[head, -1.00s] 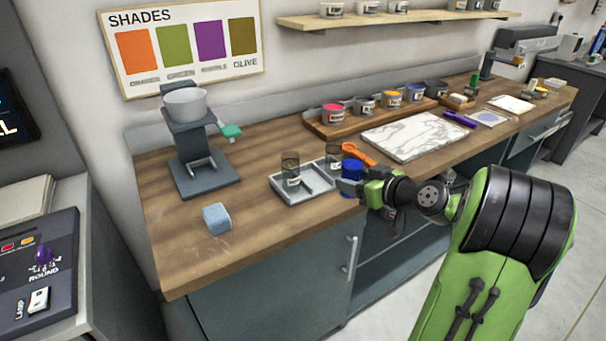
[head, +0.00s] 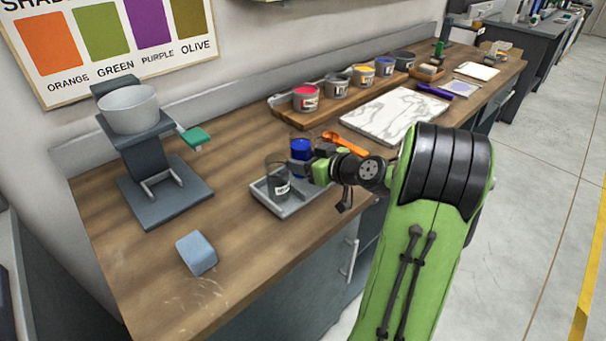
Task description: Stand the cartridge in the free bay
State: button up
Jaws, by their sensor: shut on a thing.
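The cartridge (head: 301,151) looks like a short cylinder, deep blue with a dark upper rim. It is roughly upright over the far right part of a grey tray (head: 291,211). My gripper (head: 312,168) is shut on it from the right; the fingers are small and partly hidden. A clear, dark-looking cup with a pale label (head: 278,182) stands in the near left part of the tray. I cannot tell whether the cartridge touches the tray or sits inside another clear cup, nor which bay is free.
An orange spoon (head: 344,143) and a marble slab (head: 388,116) lie behind my wrist. A blue-grey block (head: 197,253) and a grey stand with a bowl (head: 130,108) are to the left. Paint tubs (head: 306,97) line the back. The near left bench is mostly clear.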

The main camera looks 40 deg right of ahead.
notch_tip(320, 180, down, 3)
jog(key=shift+f+b, duration=0.1)
jog(key=shift+b, duration=0.3)
jog(key=shift+r, duration=0.2)
jog(key=shift+f, duration=0.1)
jog(key=o, duration=0.8)
jog(key=shift+o, duration=0.2)
